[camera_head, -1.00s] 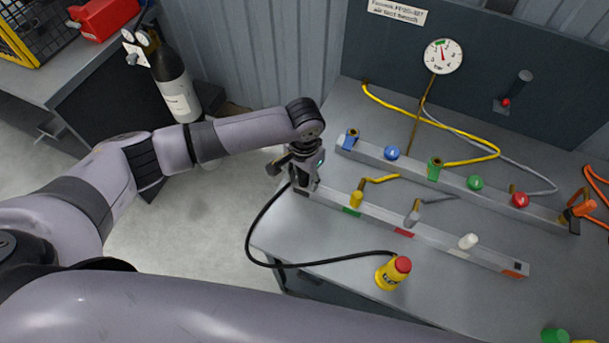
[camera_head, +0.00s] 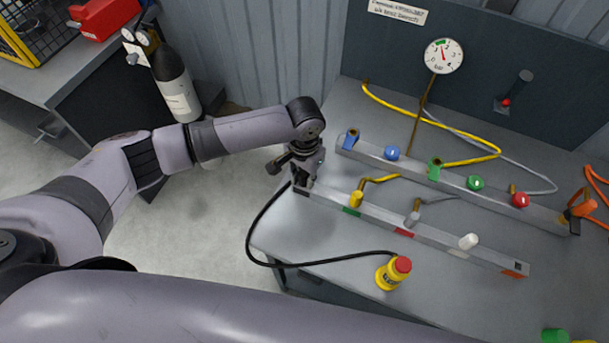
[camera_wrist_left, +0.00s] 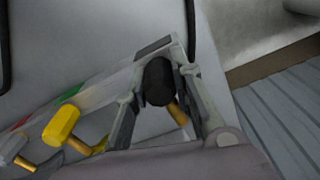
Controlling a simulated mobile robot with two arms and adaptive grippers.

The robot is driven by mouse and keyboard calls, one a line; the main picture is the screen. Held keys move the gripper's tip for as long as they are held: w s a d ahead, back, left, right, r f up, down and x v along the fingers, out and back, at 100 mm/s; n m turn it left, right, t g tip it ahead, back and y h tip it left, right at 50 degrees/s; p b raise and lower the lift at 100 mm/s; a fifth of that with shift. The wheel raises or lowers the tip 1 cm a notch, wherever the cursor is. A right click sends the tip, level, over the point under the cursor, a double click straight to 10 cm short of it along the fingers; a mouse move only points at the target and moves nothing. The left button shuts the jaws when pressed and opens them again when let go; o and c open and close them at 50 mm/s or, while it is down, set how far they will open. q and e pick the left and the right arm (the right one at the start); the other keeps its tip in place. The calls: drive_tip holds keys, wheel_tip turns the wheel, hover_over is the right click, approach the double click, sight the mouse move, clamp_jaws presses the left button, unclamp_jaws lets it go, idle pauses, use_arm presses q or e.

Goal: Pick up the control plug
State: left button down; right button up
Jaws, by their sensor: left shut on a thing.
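The control plug looks like the black plug (camera_wrist_left: 158,82) with a brass-coloured stem, seen between the fingers in the left wrist view. My left gripper (camera_head: 299,182) is at the left end of the front rail (camera_head: 375,222), and it also shows in the left wrist view (camera_wrist_left: 160,90). It is shut on the black plug, which is mostly hidden in the head view. A black cable (camera_head: 249,240) runs from beside the gripper to a yellow box with a red button (camera_head: 392,275). I cannot tell whether the plug is clear of the rail. My right gripper is not in view.
The front rail carries a yellow plug (camera_head: 356,199), a grey plug (camera_head: 413,218) and a white knob (camera_head: 468,241). A back rail (camera_head: 455,180) holds coloured plugs and knobs. A gauge (camera_head: 443,56) is on the panel.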

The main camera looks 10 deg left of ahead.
use_arm(q)
wheel_tip(320, 180, up, 20)
drive_tip(key=b, duration=0.2)
idle(0.4)
